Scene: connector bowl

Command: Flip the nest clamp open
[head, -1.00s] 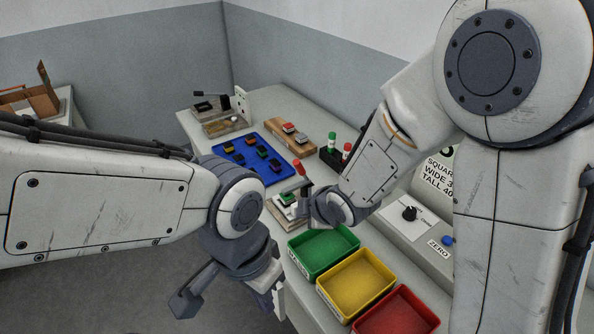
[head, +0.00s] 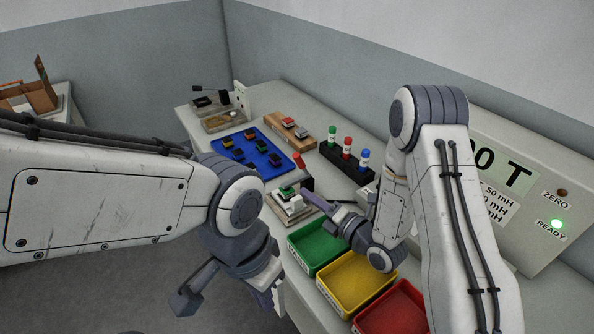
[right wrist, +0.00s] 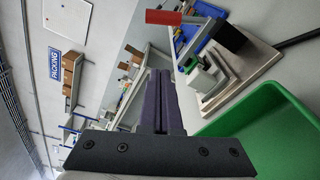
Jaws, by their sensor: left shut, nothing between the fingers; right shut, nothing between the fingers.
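The nest (head: 296,214) is a small pale fixture on the table, with a green-topped part (head: 287,191) in it. Its clamp has a red handle (head: 300,162) that stands up on a dark lever; the handle also shows in the right wrist view (right wrist: 178,18). I cannot tell whether the clamp bears on the part. My right gripper (head: 307,197) is shut and empty, its purple fingers low beside the clamp lever on its right side. Contact is not clear. In the right wrist view the shut fingers (right wrist: 159,80) point toward the handle's side. My left gripper (head: 277,297) is shut and empty, in front of the table.
Green (head: 291,240), yellow (head: 324,284) and red (head: 357,325) bins line the front, under my right arm. A blue tray (head: 284,172) of connectors lies behind the nest. A black stand (head: 347,168) with colored cylinders and a meter box (head: 540,190) stand right.

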